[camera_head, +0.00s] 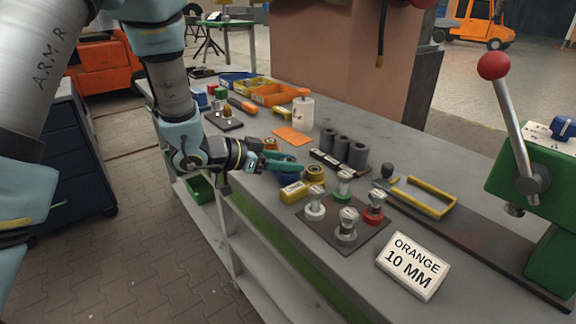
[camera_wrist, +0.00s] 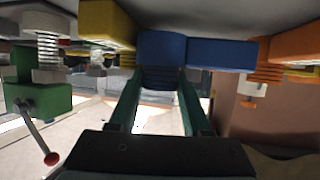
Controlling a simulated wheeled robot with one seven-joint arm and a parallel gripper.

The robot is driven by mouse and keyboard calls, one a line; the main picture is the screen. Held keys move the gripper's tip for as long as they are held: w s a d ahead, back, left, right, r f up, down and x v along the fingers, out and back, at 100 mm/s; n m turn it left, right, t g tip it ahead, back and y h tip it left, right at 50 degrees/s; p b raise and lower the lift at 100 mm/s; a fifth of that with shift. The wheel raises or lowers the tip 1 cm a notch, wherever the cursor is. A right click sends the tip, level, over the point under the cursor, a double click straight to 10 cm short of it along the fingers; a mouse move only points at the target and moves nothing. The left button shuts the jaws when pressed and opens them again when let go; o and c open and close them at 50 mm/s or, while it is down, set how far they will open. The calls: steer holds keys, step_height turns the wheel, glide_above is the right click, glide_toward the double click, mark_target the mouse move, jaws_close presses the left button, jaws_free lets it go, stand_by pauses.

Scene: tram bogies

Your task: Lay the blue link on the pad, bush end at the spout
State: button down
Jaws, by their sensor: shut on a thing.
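The blue link (camera_head: 288,158) is at the bench's near edge, partly hidden by my gripper in the head view. In the wrist view, which is upside down, the blue link (camera_wrist: 220,53) has a flat blue body and a ribbed round part between my fingers. My gripper (camera_head: 298,165) has teal fingers and is shut on this ribbed part; the wrist view also shows my gripper (camera_wrist: 160,85). I cannot tell whether the link touches the bench. A flat orange pad (camera_head: 293,138) lies behind it. A white bottle (camera_head: 302,110) with an orange top stands beyond; its spout is unclear.
A yellow link (camera_head: 295,191) and an orange link (camera_head: 270,144) flank the blue one. Dark cylinders (camera_head: 341,147) stand behind. Several knobbed pieces stand on a dark mat (camera_head: 325,226) near a sign (camera_head: 412,265) reading "ORANGE 10 MM". A green lever press (camera_head: 540,185) is at right.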

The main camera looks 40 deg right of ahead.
steer(key=shift+f, duration=0.65)
steer(key=shift+f, duration=0.15)
steer(key=c, duration=0.6)
jaws_free()
